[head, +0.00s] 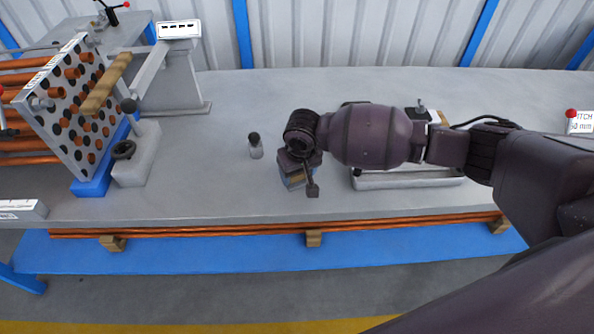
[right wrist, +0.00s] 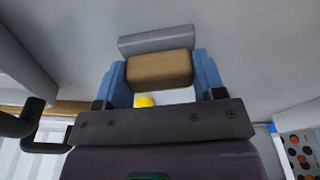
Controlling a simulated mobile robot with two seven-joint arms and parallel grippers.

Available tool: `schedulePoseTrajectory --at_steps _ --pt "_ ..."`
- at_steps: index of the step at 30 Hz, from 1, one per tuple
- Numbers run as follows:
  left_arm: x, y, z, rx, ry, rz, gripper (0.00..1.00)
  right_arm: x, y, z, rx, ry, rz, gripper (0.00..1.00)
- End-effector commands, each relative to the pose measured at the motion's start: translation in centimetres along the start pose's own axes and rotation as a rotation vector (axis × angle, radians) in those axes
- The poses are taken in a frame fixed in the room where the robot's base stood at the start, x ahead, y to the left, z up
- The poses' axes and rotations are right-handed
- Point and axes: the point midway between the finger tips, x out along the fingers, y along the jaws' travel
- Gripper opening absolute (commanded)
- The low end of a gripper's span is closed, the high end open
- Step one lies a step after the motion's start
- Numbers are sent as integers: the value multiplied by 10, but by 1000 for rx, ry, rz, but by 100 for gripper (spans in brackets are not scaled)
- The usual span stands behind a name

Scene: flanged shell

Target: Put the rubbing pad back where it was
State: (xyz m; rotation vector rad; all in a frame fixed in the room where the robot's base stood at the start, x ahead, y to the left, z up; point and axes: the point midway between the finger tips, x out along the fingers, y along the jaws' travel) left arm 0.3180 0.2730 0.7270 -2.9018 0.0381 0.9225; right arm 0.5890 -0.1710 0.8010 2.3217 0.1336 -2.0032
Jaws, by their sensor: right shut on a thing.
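My right gripper (head: 297,174) is low over the workbench (head: 225,195), just right of a small bottle, near the front edge. In the right wrist view its blue fingers (right wrist: 162,78) are shut on a tan block, which I take to be the rubbing pad (right wrist: 160,70). A grey bar (right wrist: 157,40) lies just beyond the pad; I cannot tell whether it is part of it. In the head view my gripper hides most of the pad, and whether it touches the bench is unclear. My left gripper is not in view.
The small grey bottle (head: 256,150) with a dark cap stands left of my gripper. A shallow grey tray (head: 408,181) lies partly under my right arm. A perforated plate (head: 72,100) with copper tubes stands at left.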

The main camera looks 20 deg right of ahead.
Motion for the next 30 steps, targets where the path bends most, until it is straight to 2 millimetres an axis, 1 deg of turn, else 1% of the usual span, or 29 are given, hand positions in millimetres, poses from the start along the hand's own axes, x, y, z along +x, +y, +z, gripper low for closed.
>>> schedulePoseTrajectory --at_steps 9,10,12,15,22,25,28,30 --pt "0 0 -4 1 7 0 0 0 0 0 0 2 -1 41" --pt "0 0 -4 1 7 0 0 0 0 0 0 2 -1 65" --pt "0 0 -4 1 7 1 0 0 0 -1 0 2 -1 76" --pt "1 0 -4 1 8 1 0 0 0 0 0 2 -1 89" --pt "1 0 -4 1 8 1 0 0 0 0 0 2 -1 89" --pt "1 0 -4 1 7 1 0 -3 0 -1 -1 3 0 89" --pt "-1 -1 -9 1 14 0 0 -14 0 -2 -1 6 -2 89" --pt "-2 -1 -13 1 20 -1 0 -25 0 -2 -1 7 -1 89"
